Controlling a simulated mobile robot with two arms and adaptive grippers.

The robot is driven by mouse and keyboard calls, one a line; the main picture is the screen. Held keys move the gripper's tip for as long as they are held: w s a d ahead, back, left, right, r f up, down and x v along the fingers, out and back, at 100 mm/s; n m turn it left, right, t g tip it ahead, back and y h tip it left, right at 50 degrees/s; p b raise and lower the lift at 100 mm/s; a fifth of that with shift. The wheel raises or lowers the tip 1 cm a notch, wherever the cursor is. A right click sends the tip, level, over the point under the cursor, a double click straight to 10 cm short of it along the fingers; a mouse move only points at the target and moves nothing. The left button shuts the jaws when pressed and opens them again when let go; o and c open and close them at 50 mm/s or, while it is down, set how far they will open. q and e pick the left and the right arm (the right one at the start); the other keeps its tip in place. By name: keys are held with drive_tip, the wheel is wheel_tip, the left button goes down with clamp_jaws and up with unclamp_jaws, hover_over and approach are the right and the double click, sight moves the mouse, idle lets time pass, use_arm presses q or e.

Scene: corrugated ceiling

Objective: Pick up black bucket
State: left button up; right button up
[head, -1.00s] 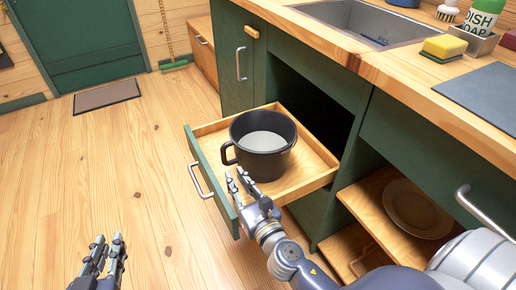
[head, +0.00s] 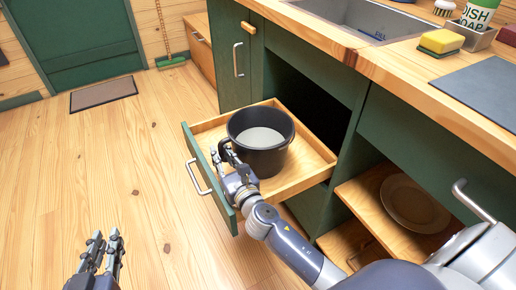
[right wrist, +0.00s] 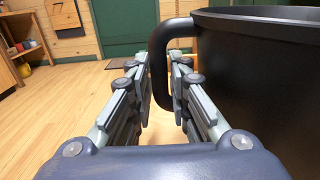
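The black bucket (head: 262,152) stands upright in the open wooden drawer (head: 312,162); its inside looks pale. Its side handle points left and toward me. My right gripper (head: 223,157) is at this handle. In the right wrist view the bucket (right wrist: 265,80) fills the right side, and the handle (right wrist: 161,65) runs down between the two fingers of the right gripper (right wrist: 162,95). The fingers are apart, with a gap around the handle. My left gripper (head: 104,248) is over the floor at the bottom left, empty, its fingers slightly apart.
The counter (head: 400,75) with a sink (head: 375,18) is above and right. A plate (head: 412,205) lies on a shelf at lower right.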

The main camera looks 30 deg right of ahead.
clamp_jaws()
drive_tip(key=shift+r, duration=0.35)
drive_tip(key=shift+f, duration=0.1)
use_arm(q)
drive_tip(key=shift+s+f, duration=0.1)
drive_tip(key=shift+f, duration=0.15)
drive_tip(key=shift+f, duration=0.15)
